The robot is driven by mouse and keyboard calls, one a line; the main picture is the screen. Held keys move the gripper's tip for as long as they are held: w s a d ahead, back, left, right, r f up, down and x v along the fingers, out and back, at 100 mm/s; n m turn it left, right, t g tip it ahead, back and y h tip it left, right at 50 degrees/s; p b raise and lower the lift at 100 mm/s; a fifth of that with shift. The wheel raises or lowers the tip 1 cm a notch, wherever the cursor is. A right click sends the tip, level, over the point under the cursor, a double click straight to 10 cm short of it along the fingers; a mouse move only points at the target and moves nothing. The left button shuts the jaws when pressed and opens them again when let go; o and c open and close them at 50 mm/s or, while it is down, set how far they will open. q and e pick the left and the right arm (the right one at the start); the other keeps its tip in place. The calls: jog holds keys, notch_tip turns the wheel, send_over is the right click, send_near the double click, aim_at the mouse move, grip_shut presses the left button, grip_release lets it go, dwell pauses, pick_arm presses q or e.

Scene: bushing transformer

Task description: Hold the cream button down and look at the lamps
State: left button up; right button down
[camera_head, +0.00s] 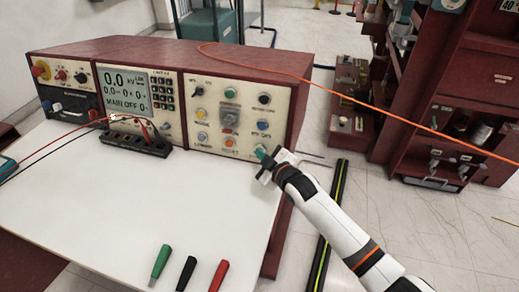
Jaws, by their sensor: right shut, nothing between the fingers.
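The red test console (170,65) stands on the white table, with a cream-coloured panel at its right (215,105). A small pale, cream-looking button (202,137) sits at the panel's lower left. Above it is a yellow round part (200,114); a green one (230,93), a blue one (262,125) and an orange one (229,142) are also on the panel. I cannot tell which are lamps or whether any is lit. My right gripper (266,160) is shut and empty at the panel's lower right, close to a teal round part (260,151). I cannot tell whether they touch.
A display (126,90) reads "MAIN OFF". A black terminal block (137,142) with red and black leads stands before the console. Green, black and red handles (218,275) lie at the table's front. The white tabletop (90,220) is otherwise mostly clear. An orange cable (350,97) crosses rightward.

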jog(key=shift+s+a+r+p, duration=0.2)
jog(key=shift+s+p, duration=0.25)
jog(key=shift+s, duration=0.15)
jog(key=s+p, duration=0.1)
jog(key=s+a+r+p, duration=0.1)
jog(key=s+p, duration=0.2)
jog(key=shift+a+r, duration=0.15)
jog(key=shift+s+a, duration=0.1)
jog(key=shift+s, duration=0.2)
